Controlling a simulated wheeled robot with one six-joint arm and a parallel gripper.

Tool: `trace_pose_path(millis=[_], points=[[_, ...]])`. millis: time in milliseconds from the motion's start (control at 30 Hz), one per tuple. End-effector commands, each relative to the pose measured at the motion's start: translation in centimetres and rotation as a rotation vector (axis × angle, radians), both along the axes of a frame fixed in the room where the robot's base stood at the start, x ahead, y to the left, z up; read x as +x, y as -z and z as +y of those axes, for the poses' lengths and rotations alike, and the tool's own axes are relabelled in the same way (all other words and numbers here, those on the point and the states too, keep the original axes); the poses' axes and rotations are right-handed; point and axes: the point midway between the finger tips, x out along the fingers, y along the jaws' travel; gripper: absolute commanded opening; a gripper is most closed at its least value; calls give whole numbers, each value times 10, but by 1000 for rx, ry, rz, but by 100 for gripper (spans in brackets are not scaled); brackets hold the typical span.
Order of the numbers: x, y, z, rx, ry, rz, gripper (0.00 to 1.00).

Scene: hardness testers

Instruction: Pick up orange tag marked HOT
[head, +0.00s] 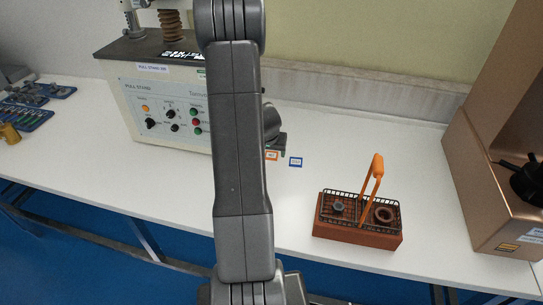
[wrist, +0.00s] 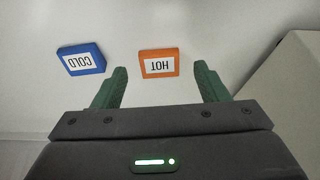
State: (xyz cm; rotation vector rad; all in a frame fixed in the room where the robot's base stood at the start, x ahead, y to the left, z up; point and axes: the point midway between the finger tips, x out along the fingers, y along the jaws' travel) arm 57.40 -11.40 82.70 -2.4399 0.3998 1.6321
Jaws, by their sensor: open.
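The orange tag marked HOT (wrist: 158,63) lies flat on the white table in the wrist view, its lettering upside down. It also shows in the head view (head: 272,156), small and just right of my arm. My gripper (wrist: 160,78) is open, with its green fingers apart. The tag lies ahead of the gap between the fingertips, and nothing is held. In the head view my arm covers most of the gripper.
A blue tag marked COLD (wrist: 81,59) lies left of the orange tag in the wrist view. A pull stand machine (head: 160,105) stands behind my arm. A brown basket with an orange handle (head: 359,236) stands to the right, near a copper-coloured cabinet (head: 490,190).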

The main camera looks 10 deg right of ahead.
Motion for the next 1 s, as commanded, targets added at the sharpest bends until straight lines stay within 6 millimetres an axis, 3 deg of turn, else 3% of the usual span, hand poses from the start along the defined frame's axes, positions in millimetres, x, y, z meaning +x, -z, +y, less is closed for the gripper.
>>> trace_pose_path(millis=[133, 400, 633, 867, 1000], points=[[4, 13, -2, 1, 1, 1, 67], [5, 14, -2, 0, 1, -1, 67], [5, 14, -2, 0, 1, 0, 22], [5, 13, -2, 0, 1, -1, 19], [6, 3, -2, -1, 1, -4, 19]])
